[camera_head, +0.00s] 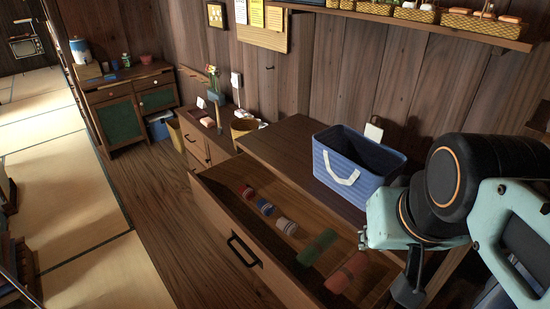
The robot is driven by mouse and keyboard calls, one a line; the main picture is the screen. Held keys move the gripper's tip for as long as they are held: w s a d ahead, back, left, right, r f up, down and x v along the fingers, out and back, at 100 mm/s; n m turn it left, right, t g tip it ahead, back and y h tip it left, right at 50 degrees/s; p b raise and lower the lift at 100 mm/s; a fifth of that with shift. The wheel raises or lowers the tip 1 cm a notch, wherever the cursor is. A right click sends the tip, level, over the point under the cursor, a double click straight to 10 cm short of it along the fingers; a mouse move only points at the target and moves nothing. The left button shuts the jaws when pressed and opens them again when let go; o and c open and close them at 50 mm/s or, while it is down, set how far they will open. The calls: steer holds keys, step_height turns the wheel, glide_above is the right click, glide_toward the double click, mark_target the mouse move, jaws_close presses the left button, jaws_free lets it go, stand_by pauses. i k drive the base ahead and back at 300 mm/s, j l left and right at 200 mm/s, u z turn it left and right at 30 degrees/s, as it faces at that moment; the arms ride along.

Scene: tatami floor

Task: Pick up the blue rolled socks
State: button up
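The blue rolled socks (265,208) lie in the open wooden drawer (215,207), in a row with other rolls. A red roll (248,192) is just behind them, and a whitish roll (286,225) is just in front. My arm comes in from the right. What looks like my gripper (408,291) points down at the drawer's near right end, well apart from the blue socks. Its fingers are small and dark here, and whether they are open or shut cannot be told.
A green roll (317,247) and a larger red roll (347,271) lie nearer in the drawer. A blue basket (340,178) stands on the dresser top beside my arm. A shelf (400,13) with small baskets is above. Open floor (150,190) lies left.

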mark_target(267, 209)
steer(key=j+z, duration=0.3)
steer(key=j, duration=0.65)
steer(key=i+j+z, duration=0.15)
steer(key=j, duration=0.2)
steer(key=i+j+z, duration=0.1)
steer(key=j, duration=0.3)
